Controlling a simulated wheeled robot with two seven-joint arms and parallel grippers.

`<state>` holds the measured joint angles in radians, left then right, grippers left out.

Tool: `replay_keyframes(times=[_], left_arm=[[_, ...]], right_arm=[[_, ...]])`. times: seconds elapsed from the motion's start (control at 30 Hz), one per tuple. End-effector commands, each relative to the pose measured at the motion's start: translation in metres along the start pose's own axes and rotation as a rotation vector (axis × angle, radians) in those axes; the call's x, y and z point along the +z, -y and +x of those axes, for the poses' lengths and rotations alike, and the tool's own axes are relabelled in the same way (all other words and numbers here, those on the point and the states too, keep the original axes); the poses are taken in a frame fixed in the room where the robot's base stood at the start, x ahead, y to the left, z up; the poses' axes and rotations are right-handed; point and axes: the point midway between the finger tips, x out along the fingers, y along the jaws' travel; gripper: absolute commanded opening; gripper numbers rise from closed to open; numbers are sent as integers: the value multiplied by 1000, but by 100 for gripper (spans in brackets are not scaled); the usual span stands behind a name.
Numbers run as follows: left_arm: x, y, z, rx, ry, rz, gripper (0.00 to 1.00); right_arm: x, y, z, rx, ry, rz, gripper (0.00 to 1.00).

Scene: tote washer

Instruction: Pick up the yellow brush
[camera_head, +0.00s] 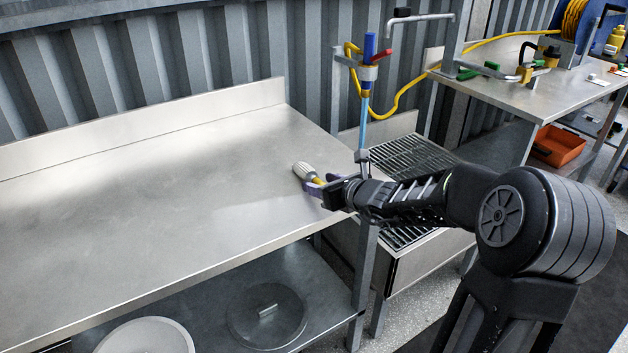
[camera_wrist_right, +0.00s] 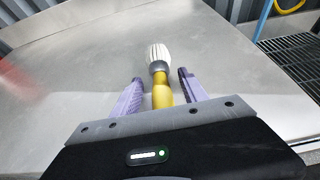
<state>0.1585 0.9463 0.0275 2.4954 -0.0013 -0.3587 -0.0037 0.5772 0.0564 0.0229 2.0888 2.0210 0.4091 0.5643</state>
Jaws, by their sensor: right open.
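The yellow brush (camera_head: 307,174) lies near the right end of the steel table, its pale bristle head pointing away from my right gripper. In the right wrist view the brush (camera_wrist_right: 161,92) shows its white bristles, a grey collar and a yellow handle. My right gripper (camera_head: 312,188) reaches in from the right, low at the table top. In the wrist view its two purple fingers (camera_wrist_right: 158,88) are apart, one on each side of the yellow handle, with a gap on both sides. The handle's near end is hidden behind the gripper body. My left gripper is not in view.
The steel table (camera_head: 140,190) is bare to the left, with a raised back edge. A grated sink (camera_head: 415,158) with a blue upright spray pipe (camera_head: 365,95) stands just right. A lid (camera_head: 266,315) and a white round container (camera_head: 146,338) are on the lower shelf.

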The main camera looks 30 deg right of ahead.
Motion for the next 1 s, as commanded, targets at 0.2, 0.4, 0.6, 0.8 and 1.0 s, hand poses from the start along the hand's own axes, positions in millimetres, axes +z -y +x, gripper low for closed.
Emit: replay_keyframes(times=[0.2, 0.4, 0.6, 0.8, 1.0], left_arm=[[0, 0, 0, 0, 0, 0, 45], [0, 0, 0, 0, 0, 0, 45], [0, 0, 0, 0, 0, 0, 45], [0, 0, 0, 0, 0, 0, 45], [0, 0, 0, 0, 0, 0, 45]], right_arm=[[0, 0, 0, 0, 0, 0, 51], [0, 0, 0, 0, 0, 0, 38], [0, 0, 0, 0, 0, 0, 21], [0, 0, 0, 0, 0, 0, 5], [0, 0, 0, 0, 0, 0, 0]])
